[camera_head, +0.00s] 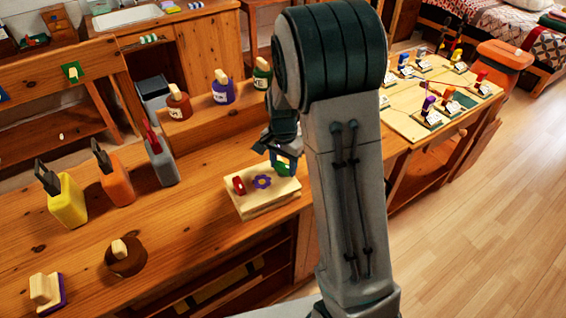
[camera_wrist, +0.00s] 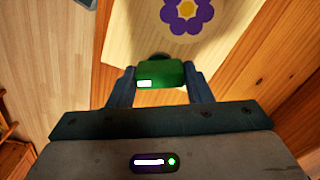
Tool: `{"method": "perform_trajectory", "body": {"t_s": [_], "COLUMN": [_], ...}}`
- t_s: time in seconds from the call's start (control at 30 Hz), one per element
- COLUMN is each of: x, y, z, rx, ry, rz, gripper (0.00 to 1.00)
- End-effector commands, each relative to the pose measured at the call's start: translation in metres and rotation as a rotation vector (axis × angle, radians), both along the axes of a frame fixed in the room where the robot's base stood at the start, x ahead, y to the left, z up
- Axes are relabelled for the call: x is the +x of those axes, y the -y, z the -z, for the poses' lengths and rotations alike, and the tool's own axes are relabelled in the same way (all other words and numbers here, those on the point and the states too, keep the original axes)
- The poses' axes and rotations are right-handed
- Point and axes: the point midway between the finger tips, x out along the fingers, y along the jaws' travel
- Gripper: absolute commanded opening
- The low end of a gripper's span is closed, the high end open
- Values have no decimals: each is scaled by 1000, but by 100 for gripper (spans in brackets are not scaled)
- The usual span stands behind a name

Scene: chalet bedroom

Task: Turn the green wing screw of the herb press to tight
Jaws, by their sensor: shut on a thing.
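The herb press (camera_head: 258,199) is a pale wooden block with a purple flower on top, standing near the right front edge of the wooden bench. It also shows in the wrist view (camera_wrist: 126,37). A red piece (camera_head: 239,185) sits on its left end. The green wing screw (camera_head: 281,167) is at its right end, partly hidden by my gripper. In the wrist view the green wing screw (camera_wrist: 159,75) lies between my two fingers, with a white mark on it. My gripper (camera_wrist: 160,88) is shut on it. My arm hides the bench just right of the press.
A board with several small coloured clips (camera_head: 437,110) lies on the right.

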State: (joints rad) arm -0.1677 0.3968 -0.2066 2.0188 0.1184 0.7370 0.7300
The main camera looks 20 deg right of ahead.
Motion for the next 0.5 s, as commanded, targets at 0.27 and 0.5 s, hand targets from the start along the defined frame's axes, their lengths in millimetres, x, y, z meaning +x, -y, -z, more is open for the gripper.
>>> {"method": "perform_trajectory", "body": {"t_s": [0.27,0.5], "x": [0,0], "y": [0,0], "z": [-2,-2], "rx": [-1,-1], "ry": [1,1], "rz": [241,397], "gripper": [23,23]}}
